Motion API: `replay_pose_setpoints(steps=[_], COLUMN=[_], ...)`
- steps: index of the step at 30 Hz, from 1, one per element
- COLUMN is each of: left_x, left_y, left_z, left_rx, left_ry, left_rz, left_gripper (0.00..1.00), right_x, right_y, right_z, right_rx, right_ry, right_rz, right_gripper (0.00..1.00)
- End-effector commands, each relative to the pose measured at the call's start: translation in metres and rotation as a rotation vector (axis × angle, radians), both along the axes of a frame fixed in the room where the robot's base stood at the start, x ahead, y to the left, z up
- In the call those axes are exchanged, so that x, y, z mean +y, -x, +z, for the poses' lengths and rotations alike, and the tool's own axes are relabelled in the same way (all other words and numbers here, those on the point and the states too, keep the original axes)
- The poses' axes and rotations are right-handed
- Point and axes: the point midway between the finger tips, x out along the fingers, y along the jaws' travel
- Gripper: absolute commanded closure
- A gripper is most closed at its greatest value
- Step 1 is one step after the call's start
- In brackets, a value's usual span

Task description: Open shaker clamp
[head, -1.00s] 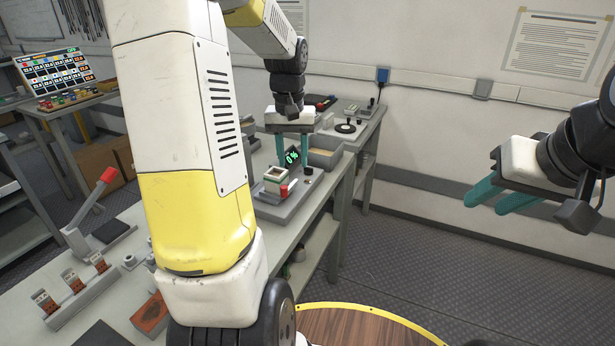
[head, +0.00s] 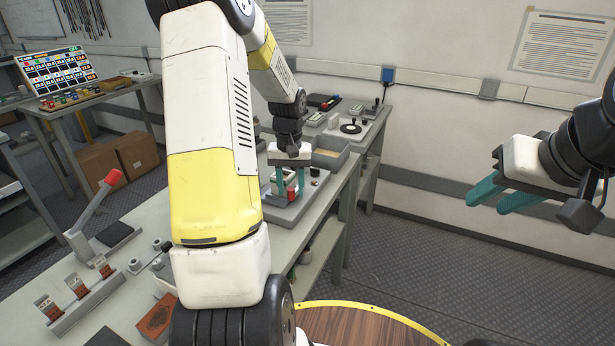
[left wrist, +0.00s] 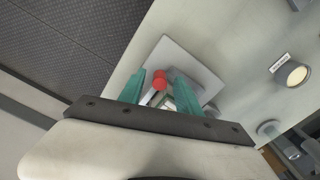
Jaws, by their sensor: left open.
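The shaker (head: 291,212) stands on the workbench, a light grey base with a small block and a red clamp part on it. In the left wrist view its base plate (left wrist: 190,57) lies beyond my fingers, and the red part (left wrist: 160,80) shows between them. My left gripper (head: 290,192) points down over the shaker, its teal fingers open on either side of the red part. I cannot tell whether they touch it. The fingers hide part of the block. My right gripper (head: 486,203) is open and empty, off to the right, away from the bench.
A lever device with a red handle (head: 113,178) and a rack of fuses (head: 78,287) stand on the near bench at left. A grey bin (head: 330,157) is just behind the shaker. A screen (head: 55,70) stands on a back table. The floor at right is clear.

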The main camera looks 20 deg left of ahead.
Motion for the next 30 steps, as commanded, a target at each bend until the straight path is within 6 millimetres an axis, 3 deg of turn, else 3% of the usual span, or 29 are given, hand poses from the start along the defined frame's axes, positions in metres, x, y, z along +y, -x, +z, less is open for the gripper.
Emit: replay_pose_setpoints(steps=[4,11,30], left_x=[0.0001,0.0001,0.0001], left_y=[0.0001,0.0002,0.0002], left_z=[0.0000,0.0002,0.0004], left_rx=[0.000,0.001,0.001], left_ry=[0.000,0.000,-0.001], left_rz=[0.000,0.000,0.000], left_gripper=[0.60,1.00,1.00], right_x=[0.0000,0.0000,0.0000], right_y=[0.0000,0.0000,0.0000], right_z=[0.0000,0.0000,0.0000], right_rx=[0.000,0.000,0.000], right_ry=[0.000,0.000,0.000], right_rz=[0.000,0.000,0.000], right_gripper=[0.64,0.64,0.64])
